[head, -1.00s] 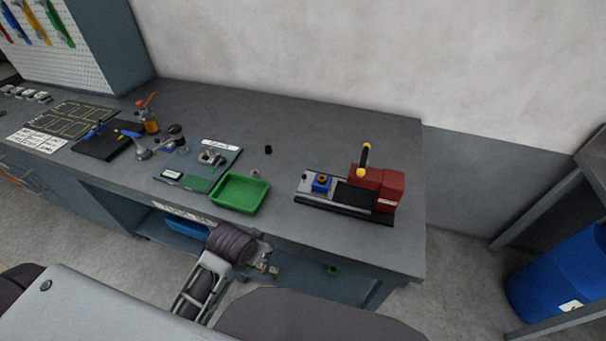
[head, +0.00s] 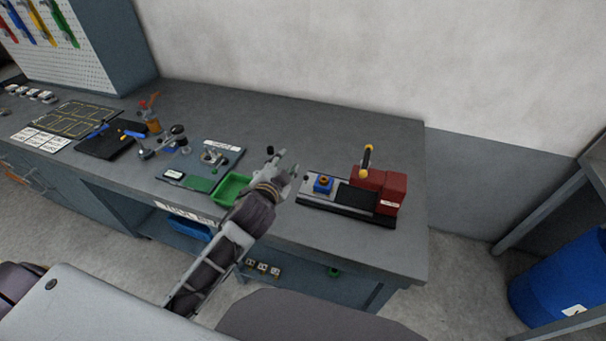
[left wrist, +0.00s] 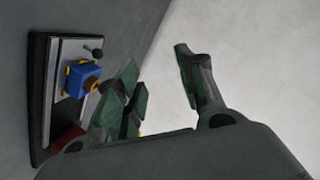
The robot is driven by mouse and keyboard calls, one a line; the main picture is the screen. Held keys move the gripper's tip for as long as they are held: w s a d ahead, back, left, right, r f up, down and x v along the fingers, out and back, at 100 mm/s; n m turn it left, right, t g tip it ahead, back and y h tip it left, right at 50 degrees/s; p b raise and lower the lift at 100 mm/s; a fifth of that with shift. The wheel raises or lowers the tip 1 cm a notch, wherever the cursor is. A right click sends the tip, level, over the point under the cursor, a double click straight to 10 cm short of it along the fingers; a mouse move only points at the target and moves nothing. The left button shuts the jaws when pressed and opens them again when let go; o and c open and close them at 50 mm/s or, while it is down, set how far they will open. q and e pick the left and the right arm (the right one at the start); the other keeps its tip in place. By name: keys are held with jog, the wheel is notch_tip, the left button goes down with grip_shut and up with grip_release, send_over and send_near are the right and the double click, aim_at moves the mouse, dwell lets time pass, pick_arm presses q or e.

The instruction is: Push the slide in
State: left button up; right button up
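The slide device stands on the bench at the right, with a light metal slide plate (head: 308,190) on a black base. In the left wrist view, the blue block (left wrist: 82,78) and a small dark knob (left wrist: 93,49) show on the slide. My left gripper (head: 281,160) is open and empty, above the bench just left of the device. Its green-grey fingers (left wrist: 158,88) are spread apart in the left wrist view. My right gripper is not seen.
A green tray (head: 230,190) stands just left of the device, partly behind my left arm. A yellow-topped lever (head: 367,158) rises from the red housing. Other fixtures and tools (head: 172,138) stand further left. The bench behind the device is clear.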

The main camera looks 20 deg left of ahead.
pick_arm(q)
jog(key=w+d+r+m+t+h, duration=0.25)
jog(key=d+r+m+h, duration=0.25)
jog(key=r+m, duration=0.25)
jog(key=w+d+r+m+t+h, duration=0.1)
jog(key=d+r+m+t+h, duration=0.25)
jog(key=d+r+m, duration=0.35)
jog(key=s+d+r+m+g+h, duration=0.1)
jog(key=d+m+g+h, duration=0.4)
jog(key=m, duration=0.4)
jog(key=s+d+r+m+g+h, duration=0.1)
jog(key=s+d+m+g+h, duration=0.1)
jog(key=m+g+h, duration=0.55)
jog(key=a+f+m+g+y, duration=0.45)
jog(key=f+m+y, duration=0.35)
jog(key=f+m, duration=0.25)
jog(key=w+a+f+m+y, duration=0.1)
jog(key=a+y, duration=0.3)
jog(key=a, duration=0.4)
jog(key=w+a+f+m+g+y, duration=0.1)
jog(key=w+a+f+y, duration=0.1)
jog(key=a, duration=0.6)
jog(key=shift+w+f+y, duration=0.25)
jog(key=shift+w+y, duration=0.2)
jog(key=shift+y, duration=0.45)
